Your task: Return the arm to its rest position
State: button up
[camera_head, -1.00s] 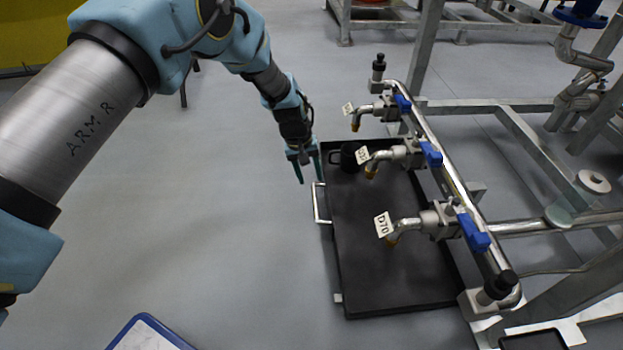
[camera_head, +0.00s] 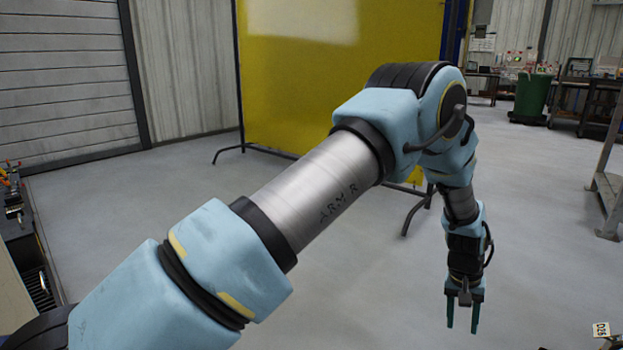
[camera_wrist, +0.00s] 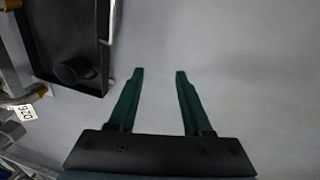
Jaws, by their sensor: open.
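My gripper (camera_head: 463,316) hangs at the end of my bent arm, pointing down over bare grey floor in the head view. In the wrist view my gripper (camera_wrist: 157,100) shows two green fingers spread apart, with nothing between them but floor. My arm reaches out from the lower left, with its elbow raised high and the forearm dropping down.
A black tray (camera_wrist: 45,52) with a metal handle and a dark round object (camera_wrist: 75,70) lies at the wrist view's upper left. A tag (camera_head: 601,329) shows at the head view's lower right. A yellow screen (camera_head: 330,75) stands behind my arm.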

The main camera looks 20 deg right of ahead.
jog(key=w+a+r+n+t+p, duration=0.1)
jog(key=w+a+r, duration=0.5)
jog(key=a, duration=0.3)
jog(key=w+a+r+n, duration=0.2)
jog(key=w+a+r, duration=0.35)
jog(key=a, duration=0.45)
jog(key=w+a+r+n+t+p, duration=0.1)
jog(key=w+a+r, duration=0.4)
jog(key=w+a, duration=0.3)
jog(key=s+a+r+n+p, duration=0.1)
jog(key=s+a+r+n, duration=0.15)
jog(key=a, duration=0.75)
jog(key=s+a+r+n+y, duration=0.1)
jog(key=s+a+r, duration=0.3)
jog(key=a, duration=0.5)
jog(key=s+a+r+n+p, duration=0.1)
jog(key=s+a+r, duration=0.2)
jog(key=a, duration=0.7)
notch_tip(320, 180, up, 37)
jog(key=p, duration=3.7)
jog(key=shift+w+d+t+p, duration=0.15)
jog(key=shift+w+t+p, duration=0.15)
jog(key=shift+w, duration=0.1)
